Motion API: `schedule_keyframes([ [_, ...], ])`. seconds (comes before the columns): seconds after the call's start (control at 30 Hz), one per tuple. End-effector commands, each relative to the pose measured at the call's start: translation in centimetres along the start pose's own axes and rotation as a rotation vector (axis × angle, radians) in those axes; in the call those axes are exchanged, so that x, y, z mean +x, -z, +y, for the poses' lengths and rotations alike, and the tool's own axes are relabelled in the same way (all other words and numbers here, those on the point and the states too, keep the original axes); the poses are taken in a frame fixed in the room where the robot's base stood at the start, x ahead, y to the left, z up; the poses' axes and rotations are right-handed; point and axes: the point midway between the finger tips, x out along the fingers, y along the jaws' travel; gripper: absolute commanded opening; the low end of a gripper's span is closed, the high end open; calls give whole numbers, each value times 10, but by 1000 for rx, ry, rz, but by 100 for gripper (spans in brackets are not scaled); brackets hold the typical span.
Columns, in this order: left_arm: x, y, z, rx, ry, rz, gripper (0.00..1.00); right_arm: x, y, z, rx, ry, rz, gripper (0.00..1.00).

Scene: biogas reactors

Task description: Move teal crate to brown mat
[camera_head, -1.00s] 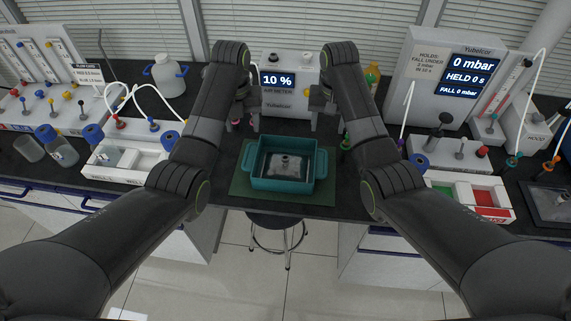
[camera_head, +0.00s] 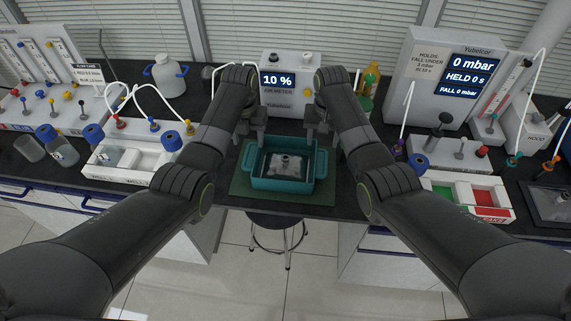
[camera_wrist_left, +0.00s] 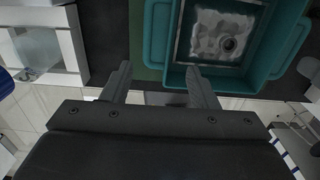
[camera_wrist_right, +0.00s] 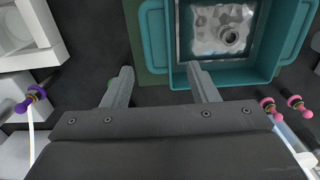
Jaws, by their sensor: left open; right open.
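The teal crate (camera_head: 262,183) stands upright on a dark green mat (camera_head: 240,190) in the middle of the bench. Inside it lies a clear-looking, pale item with a dark round fitting (camera_head: 285,163). My left gripper (camera_head: 251,139) is open and empty above the crate's left handle side. My right gripper (camera_head: 320,139) is open and empty above its right handle side. The crate also shows ahead of the open fingers in the left wrist view (camera_wrist_left: 225,76) and in the right wrist view (camera_wrist_right: 230,76). Neither gripper visibly touches it. I see no mat that is clearly brown.
An air meter (camera_head: 290,100) stands behind the crate. A white tray (camera_head: 110,172) with blue-capped bottles is at the left. A tray with green and red sections (camera_head: 465,180) and a pressure display unit (camera_head: 430,75) are at the right. A stool (camera_head: 277,222) is below the bench edge.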

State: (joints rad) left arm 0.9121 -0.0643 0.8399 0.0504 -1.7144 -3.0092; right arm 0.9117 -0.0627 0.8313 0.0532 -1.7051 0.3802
Motion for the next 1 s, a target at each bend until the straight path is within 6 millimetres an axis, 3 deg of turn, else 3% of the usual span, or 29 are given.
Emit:
schedule_keyframes([
  [0.2,41,1,-1,-2,-2,3,54,41,-1,0,-1,-1,-4,54],
  [0.43,70,1,-1,-3,-3,2,54,70,-1,0,-1,-2,-4,54],
  [1.0,97,0,-1,-5,-4,-1,54,97,0,0,-1,0,-1,54],
])
